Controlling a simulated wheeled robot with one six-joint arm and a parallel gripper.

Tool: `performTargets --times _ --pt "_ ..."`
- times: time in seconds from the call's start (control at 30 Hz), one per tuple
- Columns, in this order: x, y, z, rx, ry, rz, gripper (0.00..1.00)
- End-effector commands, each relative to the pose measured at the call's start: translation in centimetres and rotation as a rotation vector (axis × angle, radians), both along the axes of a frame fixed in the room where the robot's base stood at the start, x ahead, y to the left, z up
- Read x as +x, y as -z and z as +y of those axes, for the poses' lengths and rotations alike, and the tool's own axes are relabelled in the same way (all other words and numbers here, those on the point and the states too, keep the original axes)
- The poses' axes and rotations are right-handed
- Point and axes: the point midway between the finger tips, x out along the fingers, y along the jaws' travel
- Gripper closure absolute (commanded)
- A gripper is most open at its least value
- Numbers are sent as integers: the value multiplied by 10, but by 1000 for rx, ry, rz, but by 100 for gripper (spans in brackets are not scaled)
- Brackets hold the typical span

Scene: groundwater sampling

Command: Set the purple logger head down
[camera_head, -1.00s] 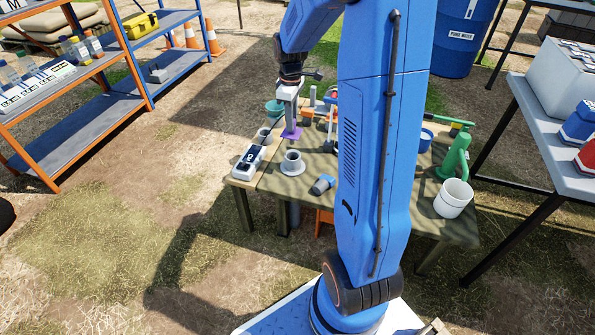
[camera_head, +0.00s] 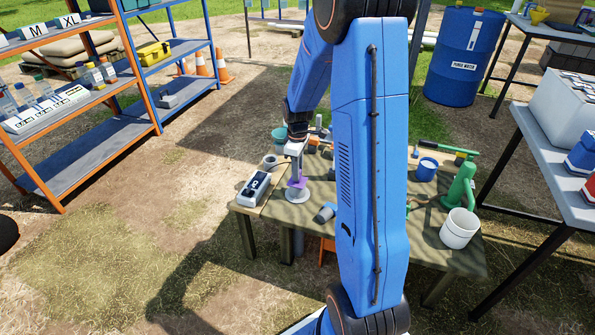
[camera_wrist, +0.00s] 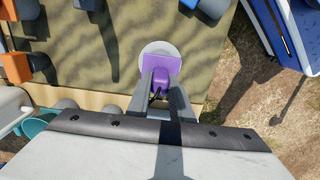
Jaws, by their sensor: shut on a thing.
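My gripper (camera_head: 296,177) is shut on the purple logger head (camera_head: 299,184) and points down over the near left part of the table (camera_head: 290,222). Directly below is a grey flanged stand (camera_head: 297,206), mostly hidden by the gripper and head. In the wrist view the purple head (camera_wrist: 160,67) sits between the two finger ends, and the stand's pale round flange (camera_wrist: 150,48) shows around its far side. I cannot tell whether the head touches the stand.
A grey meter with a dark screen (camera_head: 255,187) lies just left of the stand. A grey-blue cylinder (camera_head: 327,212) lies to its right. A grey cup (camera_head: 270,160) and a teal bucket (camera_head: 279,134) are behind. A white bucket (camera_head: 460,228) stands at the table's right.

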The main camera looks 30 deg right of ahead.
Motion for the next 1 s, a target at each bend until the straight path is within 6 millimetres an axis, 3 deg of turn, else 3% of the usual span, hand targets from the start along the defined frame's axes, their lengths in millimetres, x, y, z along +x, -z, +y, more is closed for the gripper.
performTargets --times 0.2,0.23,0.3,0.67,0.87,1.0 --pt "0 2 0 0 0 0 100" --pt "0 2 0 0 0 0 76" --pt "0 1 0 0 0 0 62" --pt "0 -2 0 0 0 -1 62" --pt "1 -27 0 -1 0 -5 62" --pt "1 -55 0 -1 0 -5 62"
